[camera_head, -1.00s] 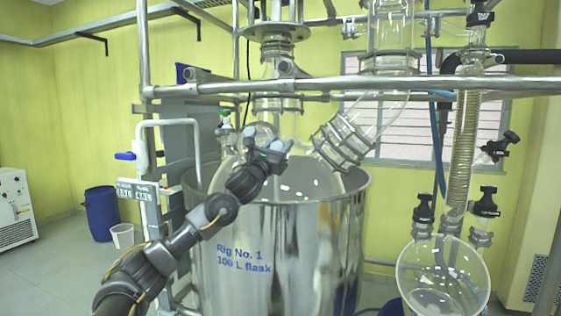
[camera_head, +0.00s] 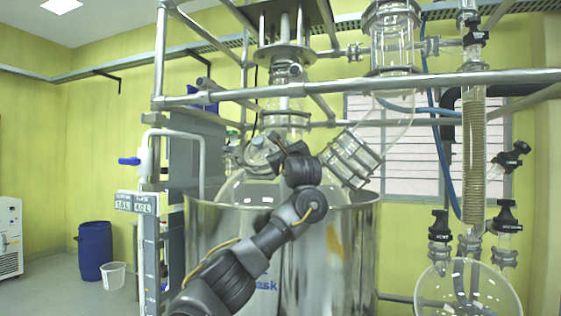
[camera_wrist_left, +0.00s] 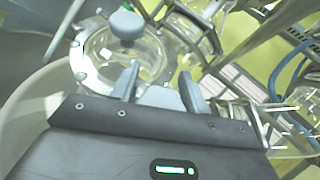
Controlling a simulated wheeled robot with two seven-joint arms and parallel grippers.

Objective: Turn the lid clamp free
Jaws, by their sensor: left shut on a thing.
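The glass lid (camera_wrist_left: 120,50) has a round grey knob (camera_wrist_left: 126,23) and a metal rim, and fills the upper left of the left wrist view. A light grey lid clamp (camera_wrist_left: 161,97) sits at its near rim. My left gripper (camera_wrist_left: 160,85) has one finger on each side of this clamp and is shut on it. In the head view my left gripper (camera_head: 272,148) is at the lid opening on the shoulder of the glass flask (camera_head: 240,188). It partly hides the lid, and the clamp is too small to make out there. My right gripper is not in view.
A steel vat (camera_head: 345,250) surrounds the flask. A horizontal steel rail (camera_head: 400,85) crosses above my gripper. An angled glass neck (camera_head: 350,160) stands close on the right. A round glass vessel (camera_head: 468,292) with black-capped valves is at the lower right.

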